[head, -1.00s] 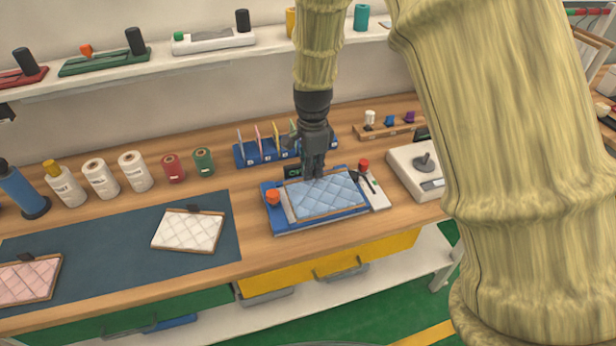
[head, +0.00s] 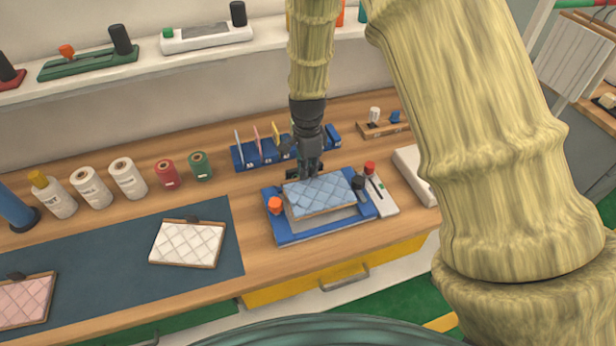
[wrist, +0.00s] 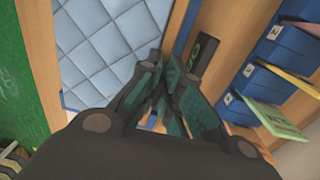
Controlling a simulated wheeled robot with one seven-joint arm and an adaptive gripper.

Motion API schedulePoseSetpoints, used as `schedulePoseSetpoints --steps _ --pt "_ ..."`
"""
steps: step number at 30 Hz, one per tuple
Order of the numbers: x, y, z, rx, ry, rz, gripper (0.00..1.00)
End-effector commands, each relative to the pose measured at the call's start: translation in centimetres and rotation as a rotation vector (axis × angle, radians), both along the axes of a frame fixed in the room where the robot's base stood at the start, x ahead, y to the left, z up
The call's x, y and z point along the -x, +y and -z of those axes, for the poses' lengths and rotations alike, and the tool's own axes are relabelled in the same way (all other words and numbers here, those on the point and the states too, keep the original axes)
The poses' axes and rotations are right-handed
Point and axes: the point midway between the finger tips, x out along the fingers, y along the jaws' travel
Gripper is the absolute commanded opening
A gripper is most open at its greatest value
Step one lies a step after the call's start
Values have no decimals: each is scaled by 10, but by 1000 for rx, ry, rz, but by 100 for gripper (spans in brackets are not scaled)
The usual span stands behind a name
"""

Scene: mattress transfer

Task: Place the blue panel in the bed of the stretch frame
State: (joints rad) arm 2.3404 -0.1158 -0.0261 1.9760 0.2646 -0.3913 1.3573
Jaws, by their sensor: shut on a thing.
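The blue quilted panel (head: 322,190), edged in wood, is over the blue stretch frame (head: 310,235). My gripper (head: 309,172) is shut on the panel at its back edge. The panel looks raised and tilted, with part of the grey bed (head: 338,219) showing below its front edge. In the wrist view, the panel (wrist: 105,45) fills the upper left beside my gripper's fingers (wrist: 165,95). The fingers hide the grip point.
A white quilted panel (head: 187,242) and a pink one (head: 22,300) lie on the dark mat (head: 110,275). A blue rack (head: 242,157) with coloured cards stands behind the frame. Spools and bottles line the back left. A white device (head: 413,172) is to the right.

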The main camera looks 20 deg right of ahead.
Motion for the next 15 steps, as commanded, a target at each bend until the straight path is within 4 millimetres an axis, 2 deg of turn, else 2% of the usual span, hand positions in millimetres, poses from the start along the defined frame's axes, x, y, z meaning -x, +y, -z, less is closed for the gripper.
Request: schedulePoseSetpoints --steps 4,9,15 --pt "1 0 6 0 0 -1 0" --pt "0 1 26 0 2 -3 0" --pt "0 1 39 -1 0 -2 0"
